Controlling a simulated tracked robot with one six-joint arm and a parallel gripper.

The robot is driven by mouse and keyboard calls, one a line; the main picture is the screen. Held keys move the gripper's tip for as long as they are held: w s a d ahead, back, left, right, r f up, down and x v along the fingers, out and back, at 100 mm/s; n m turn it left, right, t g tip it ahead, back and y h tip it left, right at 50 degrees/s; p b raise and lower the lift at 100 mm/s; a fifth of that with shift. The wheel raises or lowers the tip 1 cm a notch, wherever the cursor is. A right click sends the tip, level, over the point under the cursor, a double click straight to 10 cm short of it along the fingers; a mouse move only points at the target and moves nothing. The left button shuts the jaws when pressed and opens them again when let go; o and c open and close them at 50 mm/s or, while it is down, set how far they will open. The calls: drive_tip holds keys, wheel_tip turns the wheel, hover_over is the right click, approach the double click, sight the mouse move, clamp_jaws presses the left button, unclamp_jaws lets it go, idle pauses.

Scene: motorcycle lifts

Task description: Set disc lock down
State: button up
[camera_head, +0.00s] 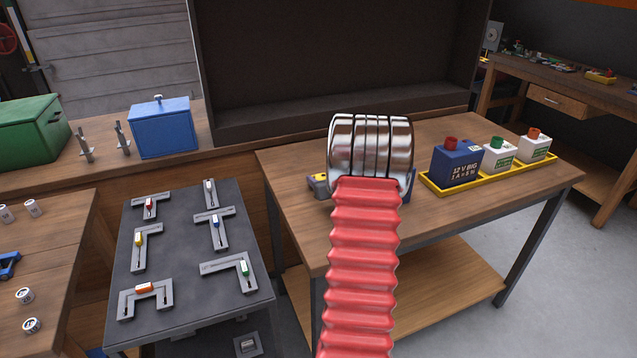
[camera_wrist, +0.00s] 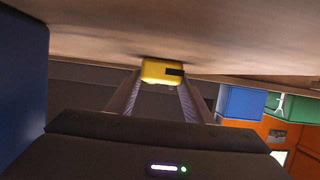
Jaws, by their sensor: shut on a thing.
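The disc lock seems to be the small yellow block with a dark slot (camera_wrist: 153,71) in the wrist view. It sits between the two fingertips of my gripper (camera_wrist: 160,82), which is shut on it. The wrist picture is upside down, so the wooden top fills its upper part, very close to the lock. I cannot tell whether the lock touches the wood. In the head view my red and chrome arm hides the gripper and lock over the left part of the wooden workbench (camera_head: 455,140).
A blue thing stands close beside my gripper (camera_wrist: 22,85), mostly hidden behind my arm in the head view. A small grey and yellow thing (camera_head: 319,185) shows left of my arm. A yellow tray (camera_head: 447,191) with batteries stands right. Bare wood lies front right.

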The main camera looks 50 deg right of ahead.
sight(321, 179)
drive_tip(key=shift+r, duration=0.1)
drive_tip(key=shift+c, duration=1)
wheel_tip(321, 179, up, 10)
drive_tip(key=shift+r, duration=0.1)
idle(0.4)
